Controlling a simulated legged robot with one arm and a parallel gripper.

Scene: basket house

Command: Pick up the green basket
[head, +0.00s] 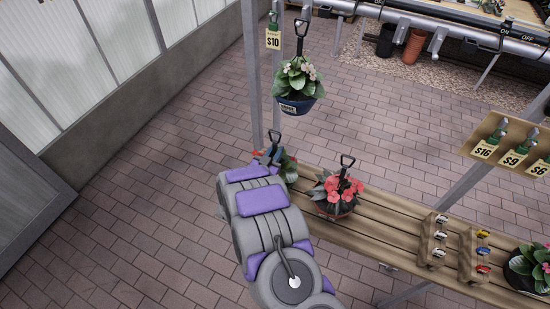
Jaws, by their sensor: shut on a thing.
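My grey and purple arm reaches up from the bottom middle. My gripper (266,157) shows only in small part beyond the arm's far end. It is shut at a part-hidden plant basket (290,168) with green leaves and a black handle at the left end of the wooden bench. My arm covers most of this basket, so its colour, its exact contact with the jaws and whether it touches the bench cannot be told. No basket body shows clearly as green.
A blue basket (297,105) hangs above the bench's left end. A red-flowered basket (336,192) stands close on the right on the bench (385,232). Metal posts (251,75) rise beside my arm's end. The brick floor at left is clear.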

